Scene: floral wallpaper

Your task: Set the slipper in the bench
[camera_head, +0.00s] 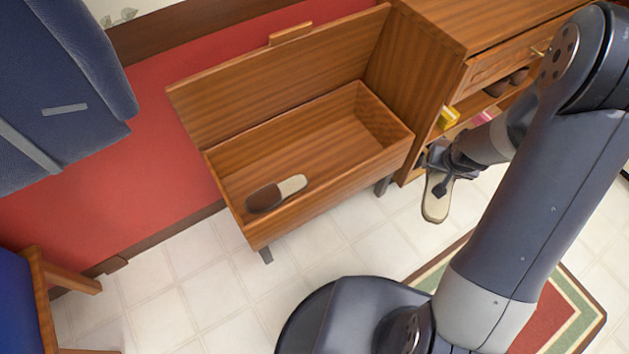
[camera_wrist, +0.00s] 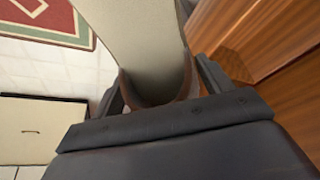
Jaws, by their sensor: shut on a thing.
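The wooden bench (camera_head: 330,205) stands with its lid raised, its box open at the top. One slipper (camera_head: 292,186), beige with a dark brown toe, lies inside the box at the left front. My gripper (camera_head: 440,172) is shut on a second slipper (camera_head: 437,204), which hangs to the right of the bench, outside the box. In the wrist view the held slipper (camera_wrist: 140,40) shows its pale sole between the two fingers. Part of it is hidden by my gripper.
A wooden cabinet (camera_head: 482,75) with shelves holding shoes adjoins the bench on the right. A red and green rug (camera_head: 563,315) lies on the tiled floor. A blue chair (camera_head: 22,300) is at the lower left. The right part of the box is empty.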

